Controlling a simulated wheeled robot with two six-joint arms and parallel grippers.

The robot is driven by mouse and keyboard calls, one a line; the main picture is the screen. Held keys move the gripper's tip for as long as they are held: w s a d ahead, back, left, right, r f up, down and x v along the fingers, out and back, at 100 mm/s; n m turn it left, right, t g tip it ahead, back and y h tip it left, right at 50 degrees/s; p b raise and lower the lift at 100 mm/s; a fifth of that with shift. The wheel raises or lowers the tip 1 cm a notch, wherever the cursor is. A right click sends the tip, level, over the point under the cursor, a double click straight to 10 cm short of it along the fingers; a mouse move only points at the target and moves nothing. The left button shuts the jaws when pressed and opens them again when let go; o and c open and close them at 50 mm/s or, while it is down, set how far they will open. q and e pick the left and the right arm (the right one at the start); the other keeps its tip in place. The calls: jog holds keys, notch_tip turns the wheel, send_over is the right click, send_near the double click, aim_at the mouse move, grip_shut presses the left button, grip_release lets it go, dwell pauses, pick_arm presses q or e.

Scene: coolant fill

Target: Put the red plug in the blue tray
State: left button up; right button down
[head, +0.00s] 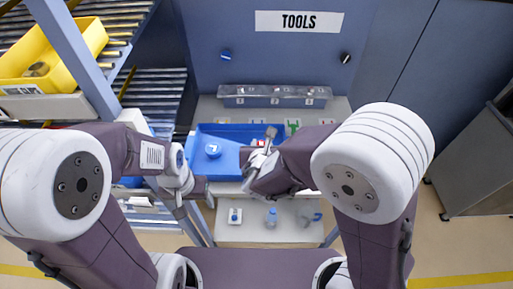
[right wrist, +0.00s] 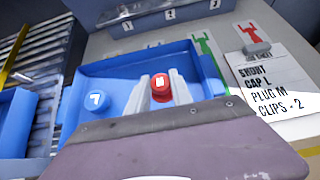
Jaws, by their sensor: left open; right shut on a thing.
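The red plug (right wrist: 160,88) is between the fingertips of my right gripper (right wrist: 160,92) in the right wrist view. That gripper is shut on it, over the blue tray (right wrist: 100,65). In the head view my right gripper (head: 262,152) is over the right part of the blue tray (head: 232,128). I cannot make out the plug clearly there. A round blue cap marked L (right wrist: 97,100) lies in the left part of the tray; it also shows in the head view (head: 213,150). My left gripper (head: 188,200) is open, to the left of and in front of the tray.
A white card (right wrist: 268,88) listing SHORT, CAP L, PLUG M and CLIPS - 2 lies right of the tray. Numbered bins (head: 272,95) stand behind it. A lower shelf (head: 250,232) holds small items. A yellow bin (head: 55,60) sits on the roller rack at left.

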aim_at(260, 142)
jog(key=x, duration=0.4)
jog(key=shift+w+a, duration=0.15)
jog(key=shift+w, duration=0.15)
notch_tip(260, 142, down, 4)
jog(key=shift+r+b, duration=0.1)
jog(key=shift+b, duration=0.25)
jog(key=shift+a, duration=0.1)
